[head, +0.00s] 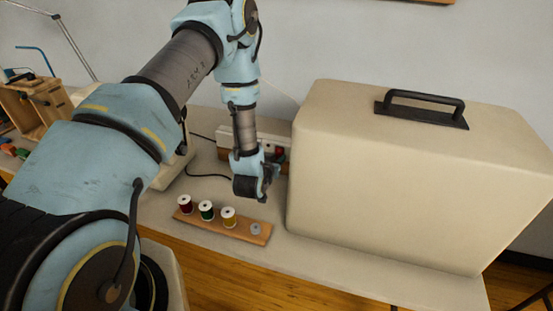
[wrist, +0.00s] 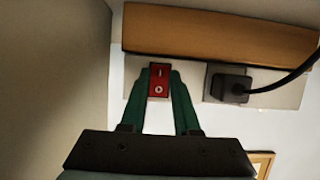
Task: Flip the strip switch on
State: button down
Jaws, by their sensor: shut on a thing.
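The red strip switch (wrist: 158,80) with white marks sits on the pale power strip (wrist: 285,97) in the wrist view. My gripper (wrist: 158,92) has its two green fingers on either side of the switch, shut on it. In the head view the power strip (head: 224,134) lies at the back of the table by the wall, and the red switch (head: 280,150) shows just behind my gripper (head: 268,188). I cannot tell which way the switch is set.
A large beige case (head: 380,180) with a black handle (head: 425,105) stands close on the right. A wooden rack (head: 248,232) with thread spools (head: 206,210) lies in front. A black plug (wrist: 230,86) sits in the strip beside the switch. A wooden board (wrist: 220,35) runs along the strip.

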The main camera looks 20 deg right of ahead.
jog(key=f+b, duration=0.1)
jog(key=b, duration=0.2)
jog(key=shift+t+h, duration=0.3)
jog(key=t+h+b, duration=0.1)
jog(key=b, duration=0.3)
jog(key=shift+f, duration=0.15)
jog(key=shift+b, duration=0.45)
jog(key=shift+r, duration=0.3)
jog(key=c, duration=0.6)
grip_release()
jog(key=shift+c, duration=0.2)
jog(key=shift+r+p, duration=0.15)
jog(key=shift+p, duration=0.4)
